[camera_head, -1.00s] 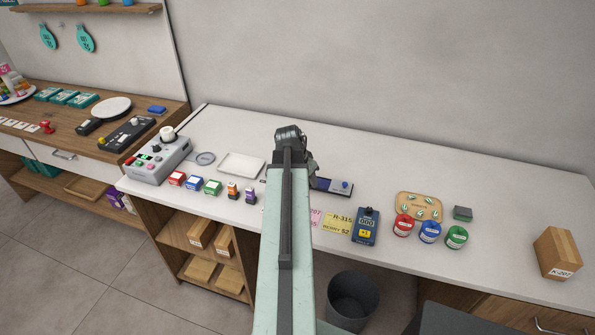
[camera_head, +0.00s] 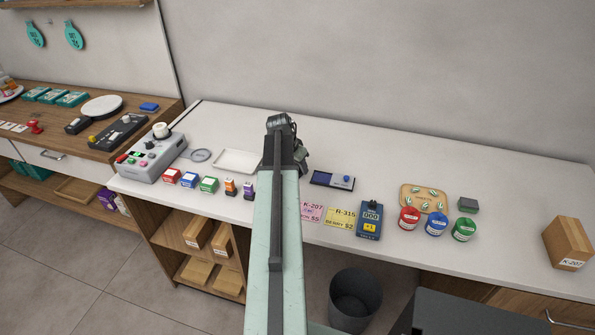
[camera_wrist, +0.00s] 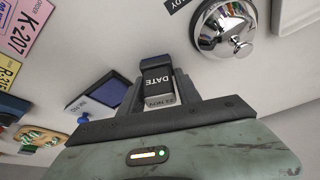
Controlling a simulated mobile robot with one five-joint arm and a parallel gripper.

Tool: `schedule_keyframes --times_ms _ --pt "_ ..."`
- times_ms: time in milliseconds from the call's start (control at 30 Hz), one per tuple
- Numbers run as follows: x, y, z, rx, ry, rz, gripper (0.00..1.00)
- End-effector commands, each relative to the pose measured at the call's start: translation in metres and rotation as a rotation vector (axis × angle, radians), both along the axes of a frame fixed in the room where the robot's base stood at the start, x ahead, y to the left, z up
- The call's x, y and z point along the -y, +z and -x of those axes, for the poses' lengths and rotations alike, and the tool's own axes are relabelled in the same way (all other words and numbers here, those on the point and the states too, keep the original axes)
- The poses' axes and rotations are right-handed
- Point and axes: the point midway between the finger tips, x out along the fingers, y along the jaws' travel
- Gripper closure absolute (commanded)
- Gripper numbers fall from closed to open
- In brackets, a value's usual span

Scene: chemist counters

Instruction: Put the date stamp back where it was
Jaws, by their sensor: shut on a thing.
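The date stamp (camera_wrist: 157,79) is a small dark block with a "DATE" label and a pale "22 NOV" strip. In the wrist view it sits between the two fingers of my gripper (camera_wrist: 157,74), which is shut on it. In the head view my arm hides the stamp and the fingers. A silver bell (camera_wrist: 226,30) stands on the white counter to the upper right of the stamp in the wrist view, apart from it. A dark blue pad in a tray (camera_head: 332,180) lies to the right of my arm and shows at left in the wrist view (camera_wrist: 97,99).
Pink (camera_head: 311,213) and yellow (camera_head: 341,217) cards and a blue numbering device (camera_head: 369,219) lie right of my arm. A white tray (camera_head: 237,161), a grey machine (camera_head: 153,157) and small boxes (camera_head: 189,180) are left. The counter's back strip (camera_head: 400,155) is clear.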

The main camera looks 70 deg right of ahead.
Motion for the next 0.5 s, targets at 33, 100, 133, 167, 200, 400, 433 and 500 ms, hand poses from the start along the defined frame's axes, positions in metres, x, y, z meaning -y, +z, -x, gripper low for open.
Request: schedule_keyframes --times_ms 33,100,133,167,200,400,433,500 --pt "0.0001 0.0023 0.0000 0.000 0.000 0.000 0.86" --pt "0.0004 0.0026 0.0007 0.000 -0.001 0.000 0.86" --pt "0.0005 0.0024 0.0008 0.000 -0.001 0.000 0.86" --pt "0.0005 0.0015 0.0010 0.000 -0.001 0.000 0.86" --pt "0.0006 -0.0003 0.0013 0.000 -0.002 0.000 0.86" --pt "0.0009 -0.0005 0.0021 0.000 -0.003 0.000 0.39" --pt "0.0009 -0.0004 0.0022 0.000 -0.003 0.000 0.39" --pt "0.0010 -0.0004 0.0023 0.000 -0.003 0.000 0.39"
